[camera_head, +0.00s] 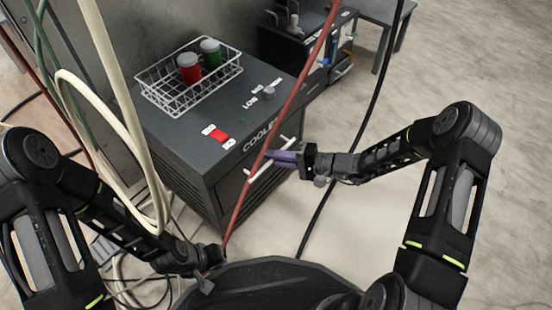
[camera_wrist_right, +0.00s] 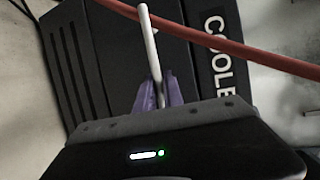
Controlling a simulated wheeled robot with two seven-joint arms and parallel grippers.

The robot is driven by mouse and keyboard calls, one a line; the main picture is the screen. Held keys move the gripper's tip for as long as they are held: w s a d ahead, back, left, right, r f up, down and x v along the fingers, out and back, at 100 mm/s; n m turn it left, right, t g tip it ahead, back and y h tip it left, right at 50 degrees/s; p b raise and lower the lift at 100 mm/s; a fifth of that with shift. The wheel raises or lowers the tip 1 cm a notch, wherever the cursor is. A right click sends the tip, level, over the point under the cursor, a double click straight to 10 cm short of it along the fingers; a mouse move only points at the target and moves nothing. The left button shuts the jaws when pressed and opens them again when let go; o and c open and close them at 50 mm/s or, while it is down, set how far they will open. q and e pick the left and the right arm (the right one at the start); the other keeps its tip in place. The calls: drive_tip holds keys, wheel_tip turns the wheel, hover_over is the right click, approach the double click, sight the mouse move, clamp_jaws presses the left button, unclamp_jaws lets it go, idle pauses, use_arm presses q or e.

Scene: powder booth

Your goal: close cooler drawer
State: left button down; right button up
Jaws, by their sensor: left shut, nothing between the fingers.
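The dark grey cooler (camera_head: 180,130) stands left of centre in the head view, with a red switch and a COOLER label on top. The white bar handle (camera_head: 285,145) of its drawer (camera_head: 240,193) is on the front, crossed by a red hose. My right gripper (camera_head: 272,157) is at this handle; its purple fingers lie on both sides of the bar. The right wrist view shows the handle (camera_wrist_right: 150,40) between the fingers (camera_wrist_right: 159,92). How far the drawer stands out is hard to tell. My left gripper (camera_head: 207,280) is shut and empty, low in front of the cooler.
A wire basket (camera_head: 153,84) with a red jar (camera_head: 190,70) and a green jar (camera_head: 211,52) sits on the cooler. The red hose (camera_head: 239,205) and a black cable (camera_head: 333,180) hang across the view. Pale hoses (camera_head: 130,150) hang at left. Floor at right is clear.

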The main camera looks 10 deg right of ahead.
drive_tip(key=shift+o, duration=0.7)
drive_tip(key=shift+a, duration=0.1)
drive_tip(key=shift+r, duration=0.1)
drive_tip(key=p+v, duration=0.3)
drive_tip(key=v, duration=0.5)
drive_tip(key=shift+f, duration=0.25)
